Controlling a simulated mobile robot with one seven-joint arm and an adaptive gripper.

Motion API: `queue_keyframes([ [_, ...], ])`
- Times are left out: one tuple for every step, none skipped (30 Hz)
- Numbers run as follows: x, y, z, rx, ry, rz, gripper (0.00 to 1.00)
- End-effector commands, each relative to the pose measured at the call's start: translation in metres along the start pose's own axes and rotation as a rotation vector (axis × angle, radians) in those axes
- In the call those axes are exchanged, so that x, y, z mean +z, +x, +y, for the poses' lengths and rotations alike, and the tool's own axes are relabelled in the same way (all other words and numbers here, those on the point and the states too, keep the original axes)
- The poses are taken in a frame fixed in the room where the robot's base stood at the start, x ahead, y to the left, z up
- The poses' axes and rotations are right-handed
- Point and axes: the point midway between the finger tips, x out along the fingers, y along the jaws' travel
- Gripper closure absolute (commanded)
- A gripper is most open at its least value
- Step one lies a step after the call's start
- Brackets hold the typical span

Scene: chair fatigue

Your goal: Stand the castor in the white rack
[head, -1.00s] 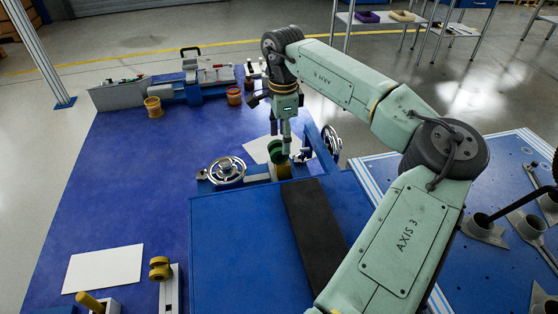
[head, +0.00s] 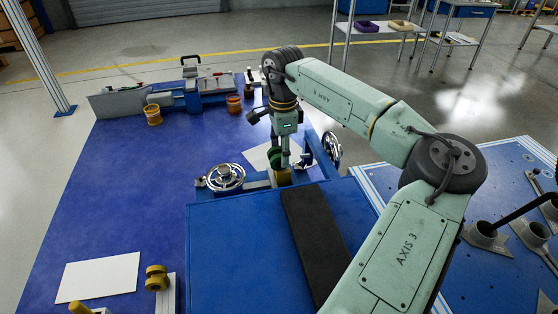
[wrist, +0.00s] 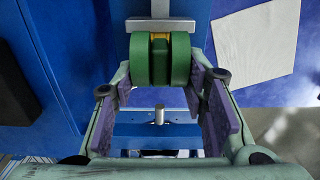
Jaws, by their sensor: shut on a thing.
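The castor, a green twin wheel with a yellow middle, shows in the wrist view (wrist: 160,58) between the far ends of my fingers. In the head view its green side (head: 274,157) is partly hidden by my gripper (head: 284,162). My gripper, with purple pads (wrist: 163,88), is shut on the castor. It is over the fixture at the far edge of the raised blue block, by a yellow-brown piece (head: 283,177). A pale bar (wrist: 160,25) lies just beyond the castor in the wrist view. I cannot tell for sure which pale part is the white rack.
A handwheel (head: 225,177) stands left of my gripper and another (head: 331,148) to its right. A black pad (head: 318,235) lies on the blue block (head: 235,255). A yellow wheel-shaped piece (head: 157,278) sits front left beside a white sheet (head: 98,277). The blue mat's middle left is clear.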

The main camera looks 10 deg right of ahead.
Motion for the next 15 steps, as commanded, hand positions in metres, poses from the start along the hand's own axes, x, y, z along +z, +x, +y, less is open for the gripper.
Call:
queue_keyframes([
  [0.0000,0.0000,0.0000,0.000,0.000,0.000,0.75],
  [0.0000,0.0000,0.0000,0.000,0.000,0.000,0.77],
  [0.0000,0.0000,0.0000,0.000,0.000,0.000,0.79],
  [0.0000,0.0000,0.0000,0.000,0.000,0.000,0.81],
  [0.0000,0.0000,0.0000,0.000,0.000,0.000,0.83],
  [0.0000,-0.0003,0.0000,0.000,0.000,0.000,0.85],
  [0.0000,-0.0003,-0.0001,0.000,0.000,0.000,0.85],
  [0.0000,-0.0004,-0.0001,0.000,0.000,0.000,0.85],
  [0.0000,-0.0009,-0.0001,0.000,0.000,0.000,0.85],
  [0.0000,-0.0013,-0.0001,0.000,0.000,0.000,0.85],
  [0.0000,-0.0019,-0.0001,0.000,0.000,0.000,0.85],
  [0.0000,-0.0030,-0.0001,0.000,0.000,0.000,0.85],
  [0.0000,-0.0040,-0.0001,0.000,0.000,0.000,0.85],
  [0.0000,-0.0050,-0.0001,0.000,0.000,0.000,0.85],
  [0.0000,-0.0065,-0.0001,-0.001,0.000,0.000,0.85],
])
